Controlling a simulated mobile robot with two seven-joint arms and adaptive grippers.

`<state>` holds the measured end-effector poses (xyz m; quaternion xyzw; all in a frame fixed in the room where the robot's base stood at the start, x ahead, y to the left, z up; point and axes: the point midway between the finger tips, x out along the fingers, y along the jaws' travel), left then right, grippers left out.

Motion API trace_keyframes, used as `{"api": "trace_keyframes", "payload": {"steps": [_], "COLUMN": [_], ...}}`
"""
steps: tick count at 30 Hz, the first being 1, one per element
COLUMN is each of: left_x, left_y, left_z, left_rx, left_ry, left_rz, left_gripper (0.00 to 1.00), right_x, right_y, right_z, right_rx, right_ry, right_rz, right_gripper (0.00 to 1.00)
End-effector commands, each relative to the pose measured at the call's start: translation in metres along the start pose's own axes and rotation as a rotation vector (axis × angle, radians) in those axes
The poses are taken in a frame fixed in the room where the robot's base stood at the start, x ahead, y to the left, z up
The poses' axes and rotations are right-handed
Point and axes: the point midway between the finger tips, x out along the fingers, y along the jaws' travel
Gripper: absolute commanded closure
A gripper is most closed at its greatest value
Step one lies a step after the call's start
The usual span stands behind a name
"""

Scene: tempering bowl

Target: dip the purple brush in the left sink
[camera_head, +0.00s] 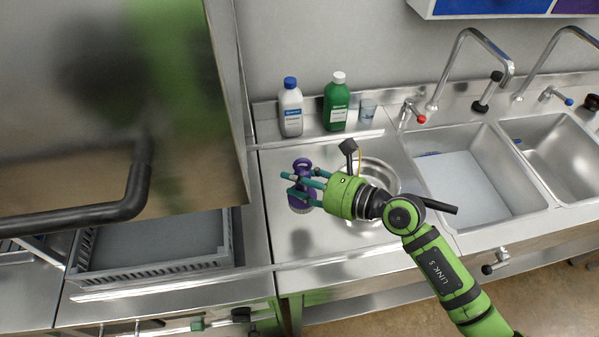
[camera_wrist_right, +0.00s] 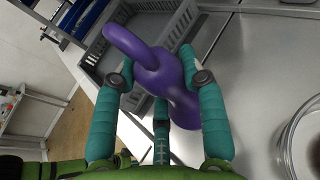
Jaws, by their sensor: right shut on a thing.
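The purple brush (camera_head: 302,187) is on the steel counter left of the sinks, and its looped handle (camera_wrist_right: 150,60) fills the middle of the right wrist view. My right gripper (camera_head: 304,182) is shut on the brush, with teal fingers (camera_wrist_right: 160,115) on both sides of its handle. The brush's bristles are mostly hidden. I cannot tell whether it touches the counter. The left sink (camera_head: 463,185) is to the right, with pale liquid or a light bottom inside. My left gripper is not in view.
A metal bowl (camera_head: 388,168) stands behind my right gripper, between it and the left sink. A white bottle (camera_head: 291,110), green bottle (camera_head: 336,105) and glass (camera_head: 367,110) stand at the back. A tap (camera_head: 467,38) arches over the left sink. A grey crate (camera_head: 226,240) is at left.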

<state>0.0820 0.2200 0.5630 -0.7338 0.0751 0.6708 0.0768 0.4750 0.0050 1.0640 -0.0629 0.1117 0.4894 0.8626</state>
Motion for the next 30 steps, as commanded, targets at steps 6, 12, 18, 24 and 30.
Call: {"api": "trace_keyframes", "payload": {"steps": [6,12,18,24,30], "left_x": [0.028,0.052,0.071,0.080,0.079], "left_y": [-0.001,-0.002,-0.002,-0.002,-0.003], "left_z": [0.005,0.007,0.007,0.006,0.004], "left_rx": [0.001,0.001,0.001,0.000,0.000], "left_ry": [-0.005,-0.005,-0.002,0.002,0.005], "left_rz": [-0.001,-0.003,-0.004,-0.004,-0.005], "left_gripper": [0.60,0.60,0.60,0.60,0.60], "right_x": [0.007,0.014,0.019,0.022,0.022], "right_y": [0.000,0.000,0.000,0.000,0.000], "right_z": [-0.028,-0.052,-0.073,-0.083,-0.082], "right_rx": [0.002,0.002,0.002,0.001,0.001], "right_ry": [0.000,-0.001,0.000,0.000,0.000], "right_rz": [0.001,0.001,0.001,0.001,0.001], "right_gripper": [0.94,0.94,0.94,0.94,0.94]}}
